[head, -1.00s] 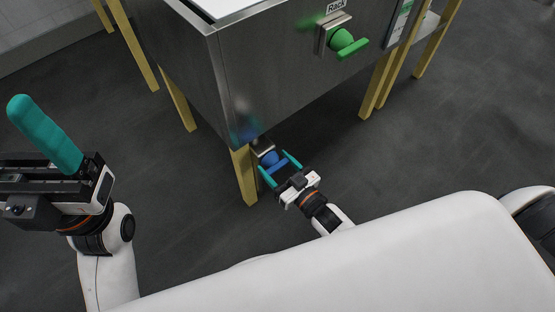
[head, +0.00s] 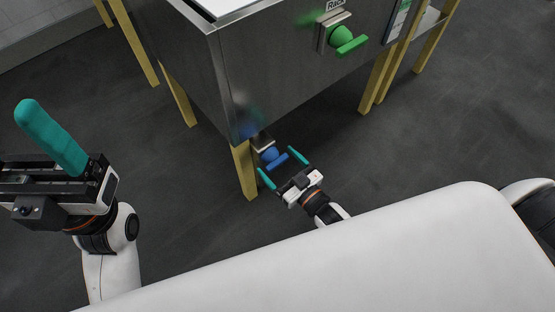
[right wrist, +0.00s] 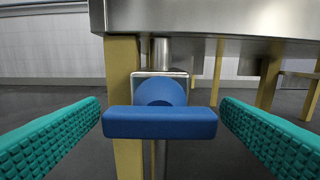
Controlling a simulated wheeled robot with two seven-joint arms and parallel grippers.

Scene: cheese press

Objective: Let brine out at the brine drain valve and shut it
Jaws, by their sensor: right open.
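The brine drain valve (head: 271,154) is a blue knob with a blue bar handle (head: 277,163), low under the near corner of the steel vat, beside a yellow leg. In the right wrist view the valve's bar handle (right wrist: 160,122) lies level in front of a square metal plate and a vertical pipe. My right gripper (head: 283,168) is open, its teal fingers apart on either side of the handle and not touching it. My left gripper (head: 50,140) is at the left, far from the valve; one teal finger shows, and its opening cannot be judged.
The steel vat (head: 270,75) stands above on yellow legs (head: 244,172). A green handle (head: 348,42) marked "Rack" is on its front. The dark floor (head: 190,220) around the valve is clear.

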